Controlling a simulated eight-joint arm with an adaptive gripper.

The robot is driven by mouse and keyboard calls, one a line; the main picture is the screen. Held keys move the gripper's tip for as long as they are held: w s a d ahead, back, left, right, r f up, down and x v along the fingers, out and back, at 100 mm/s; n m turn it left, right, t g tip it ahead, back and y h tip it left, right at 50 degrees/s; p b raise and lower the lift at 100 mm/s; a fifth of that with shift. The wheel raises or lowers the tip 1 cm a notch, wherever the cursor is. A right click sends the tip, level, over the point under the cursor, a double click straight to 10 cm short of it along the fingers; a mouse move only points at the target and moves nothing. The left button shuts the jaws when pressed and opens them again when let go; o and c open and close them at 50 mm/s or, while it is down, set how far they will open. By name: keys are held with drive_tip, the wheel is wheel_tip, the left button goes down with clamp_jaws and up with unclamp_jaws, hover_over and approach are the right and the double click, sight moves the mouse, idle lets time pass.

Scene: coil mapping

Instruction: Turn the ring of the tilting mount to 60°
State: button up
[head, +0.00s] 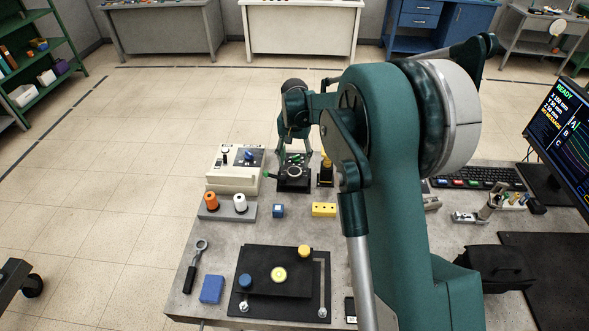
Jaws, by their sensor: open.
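A small black device with a round ring (294,171) stands near the table's far edge and looks like the tilting mount. A green piece sticks out at its left side. Any angle marks are too small to read, so the ring's setting cannot be told. My gripper (294,157) points down just above the device, with its fingers open. Whether the fingertips touch the ring cannot be told. My gripper partly hides the device's back.
A cream box with knobs (234,178) stands close on the left. A black and yellow piece (326,172) stands close on the right. A black plate (243,305) lies nearer.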

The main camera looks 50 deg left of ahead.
sight(294, 170)
drive_tip(key=shift+f, duration=2.65)
drive_tip(key=c, duration=0.9)
